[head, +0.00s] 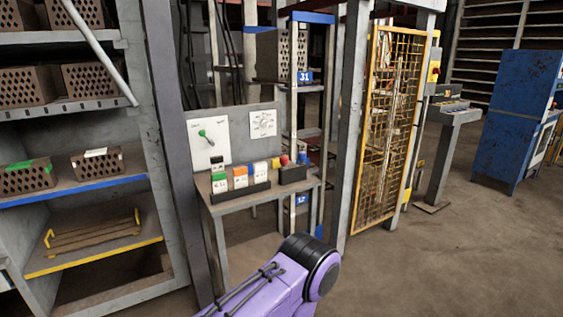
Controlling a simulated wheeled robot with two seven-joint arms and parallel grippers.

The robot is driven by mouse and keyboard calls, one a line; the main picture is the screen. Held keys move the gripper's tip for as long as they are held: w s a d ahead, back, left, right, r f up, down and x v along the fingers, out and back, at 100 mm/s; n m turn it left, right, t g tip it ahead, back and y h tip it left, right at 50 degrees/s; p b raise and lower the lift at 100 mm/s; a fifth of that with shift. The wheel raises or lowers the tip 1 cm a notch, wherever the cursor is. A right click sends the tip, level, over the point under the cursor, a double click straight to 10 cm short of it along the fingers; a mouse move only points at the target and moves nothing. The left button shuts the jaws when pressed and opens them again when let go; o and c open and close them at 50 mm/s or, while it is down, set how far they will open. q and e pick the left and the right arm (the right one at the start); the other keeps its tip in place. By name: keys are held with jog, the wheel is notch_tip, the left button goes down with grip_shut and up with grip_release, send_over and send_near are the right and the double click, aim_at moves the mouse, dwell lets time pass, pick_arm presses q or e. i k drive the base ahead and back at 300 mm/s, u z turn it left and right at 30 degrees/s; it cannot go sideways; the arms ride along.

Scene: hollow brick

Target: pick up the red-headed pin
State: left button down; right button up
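A small red head (284,159) stands up from a dark block (293,174) at the right end of the small grey bench (235,202). It looks like the red-headed pin, but it is too small to make out a shaft. A yellow head (275,163) is to its left and a blue one (302,157) to its right. Neither gripper is in view. A purple link of one of my arms shows at the bottom middle, in front of the bench and apart from it.
Labelled green, orange and white boxes sit in a dark tray (238,195) left of the block. A board with a green-knobbed lever (207,140) stands behind. Shelves with hollow bricks (27,177) are at left.

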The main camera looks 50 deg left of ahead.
aim_at(284, 160)
jog(key=u, duration=1.05)
jog(key=i, duration=1)
jog(key=u, duration=1.1)
